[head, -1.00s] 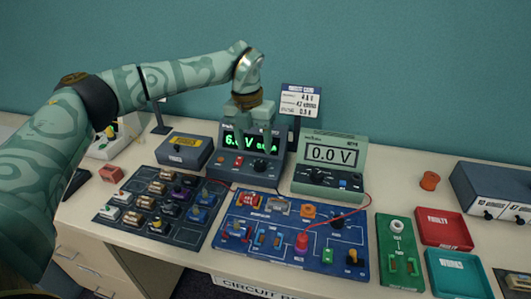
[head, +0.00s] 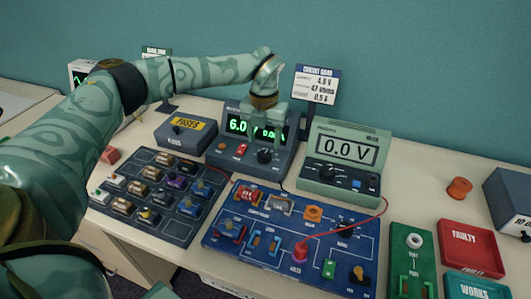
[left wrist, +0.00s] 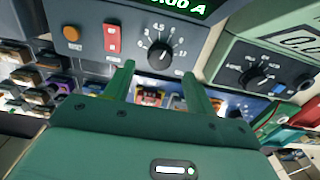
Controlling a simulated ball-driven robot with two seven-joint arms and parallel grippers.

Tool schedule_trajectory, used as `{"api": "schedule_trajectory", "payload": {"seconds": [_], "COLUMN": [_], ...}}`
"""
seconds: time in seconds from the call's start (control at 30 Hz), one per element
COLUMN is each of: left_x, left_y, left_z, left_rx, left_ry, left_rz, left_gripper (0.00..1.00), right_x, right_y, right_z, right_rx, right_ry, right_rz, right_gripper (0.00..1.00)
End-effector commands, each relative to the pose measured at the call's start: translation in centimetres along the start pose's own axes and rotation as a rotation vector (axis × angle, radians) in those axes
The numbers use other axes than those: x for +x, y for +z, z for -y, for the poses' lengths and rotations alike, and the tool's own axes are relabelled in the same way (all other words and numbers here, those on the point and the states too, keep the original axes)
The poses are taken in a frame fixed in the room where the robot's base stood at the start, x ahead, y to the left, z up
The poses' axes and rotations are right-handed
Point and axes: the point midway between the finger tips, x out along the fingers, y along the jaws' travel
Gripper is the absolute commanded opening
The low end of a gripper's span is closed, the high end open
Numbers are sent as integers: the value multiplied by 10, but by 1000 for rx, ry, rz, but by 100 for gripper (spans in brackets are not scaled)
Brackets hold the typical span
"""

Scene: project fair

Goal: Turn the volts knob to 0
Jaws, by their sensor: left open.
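The power supply (head: 225,150) has a display reading 6.0 and a second readout in amps. Its black volts knob (head: 264,156) is on the lower right of its front. In the left wrist view the knob (left wrist: 158,56) is ringed by printed numbers, 4.5 at the top. The pointer is too small to read surely. My left gripper (head: 266,133) is open and empty, pointing down in front of the display, above the knob in the head view. In the left wrist view its fingertips (left wrist: 160,70) flank the knob's lower part; contact is not visible. My right gripper is not in view.
A green multimeter (head: 345,160) reading 0.0 V stands close right. A fuses box (head: 187,133) stands left. A circuit card (head: 315,84) stands behind. A blue circuit board (head: 225,262) and a parts tray (head: 172,232) lie in front. A red cable runs to the multimeter.

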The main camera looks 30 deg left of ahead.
Motion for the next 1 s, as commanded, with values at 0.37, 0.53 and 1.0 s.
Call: {"api": "schedule_trajectory", "payload": {"seconds": [0.37,0.53,1.0], "left_x": [51,52,51], "left_y": [0,0,0], "left_z": [0,0,0], "left_rx": [0,0,-4], "left_ry": [0,0,0], "left_rz": [0,1,1], "left_gripper": [55,55,11], "right_x": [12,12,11], "right_y": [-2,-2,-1], "right_z": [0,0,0], "right_rx": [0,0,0], "right_ry": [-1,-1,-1], "right_rz": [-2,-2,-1], "right_gripper": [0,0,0]}}
